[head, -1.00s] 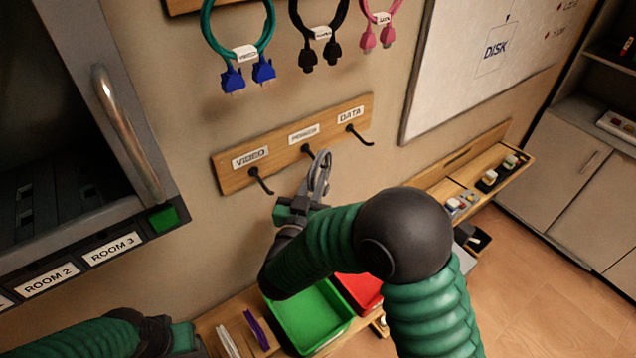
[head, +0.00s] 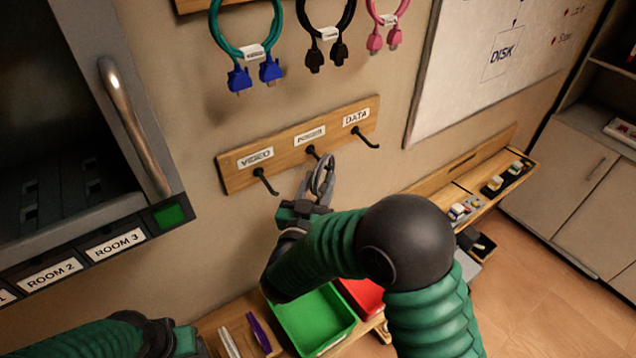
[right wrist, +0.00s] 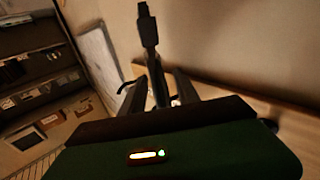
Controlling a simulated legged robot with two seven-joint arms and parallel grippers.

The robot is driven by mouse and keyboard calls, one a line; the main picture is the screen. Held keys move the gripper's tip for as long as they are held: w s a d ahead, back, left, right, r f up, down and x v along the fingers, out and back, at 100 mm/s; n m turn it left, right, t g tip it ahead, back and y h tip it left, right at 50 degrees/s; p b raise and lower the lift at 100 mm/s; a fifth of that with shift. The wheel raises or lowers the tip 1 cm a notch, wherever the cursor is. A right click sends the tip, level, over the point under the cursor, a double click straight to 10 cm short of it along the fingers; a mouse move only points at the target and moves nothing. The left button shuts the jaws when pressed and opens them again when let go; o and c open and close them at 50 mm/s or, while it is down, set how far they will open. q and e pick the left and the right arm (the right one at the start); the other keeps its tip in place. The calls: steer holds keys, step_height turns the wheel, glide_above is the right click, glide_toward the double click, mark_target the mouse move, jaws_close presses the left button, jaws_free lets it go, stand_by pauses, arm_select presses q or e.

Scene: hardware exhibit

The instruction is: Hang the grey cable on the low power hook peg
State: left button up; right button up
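The grey cable (head: 328,172) is a loop held up in front of the low board, just below the power label. My right gripper (head: 306,203) is at its lower part and appears shut on it. The low power hook peg (head: 312,153) is the middle dark peg. The cable's top is right beside the peg's tip; I cannot tell whether the loop is around it. In the right wrist view a dark upright shape (right wrist: 148,28) stands beyond the fingers, in shadow. My left gripper is not clearly visible; only its arm shows at lower left.
The low board (head: 236,177) also has empty video (head: 264,182) and data (head: 365,138) pegs. Teal (head: 216,32), black (head: 301,15) and pink (head: 371,15) cables hang above. A cabinet handle (head: 133,125) juts out at left. Green (head: 312,320) and red (head: 362,294) bins stand below.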

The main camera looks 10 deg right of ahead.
steer(key=b+v, duration=0.6)
steer(key=v, duration=1)
steer(key=w+f+n+g+y+b, duration=0.2)
steer(key=w+f+y, duration=0.25)
steer(key=f, duration=0.25)
steer(key=w+f+n+g+y+b, duration=0.1)
steer(key=w+f+n+g+y, duration=0.15)
steer(key=f+y, duration=0.35)
arm_select(q)
steer(key=x, duration=0.3)
steer(key=s+b+x, duration=0.1)
steer(key=x, duration=0.3)
steer(key=s+x, duration=0.1)
steer(key=x, duration=0.2)
steer(key=shift+s+f+b, duration=0.15)
steer(key=shift+f+b, duration=0.25)
steer(key=shift+f, duration=0.1)
arm_select(e)
steer(key=s+d+f+g, duration=0.4)
steer(key=s+d+f, duration=0.2)
steer(key=s, duration=0.2)
steer(key=s+d+f+n+g+h, duration=0.1)
steer(key=s+d+f+g, duration=0.4)
steer(key=s+d+f, duration=0.1)
steer(key=s+d, duration=0.1)
steer(key=s, duration=0.1)
steer(key=shift+s+d+f, duration=0.2)
steer(key=shift+s+f, duration=0.15)
steer(key=shift+f, duration=0.05)
steer(key=shift+a, duration=0.1)
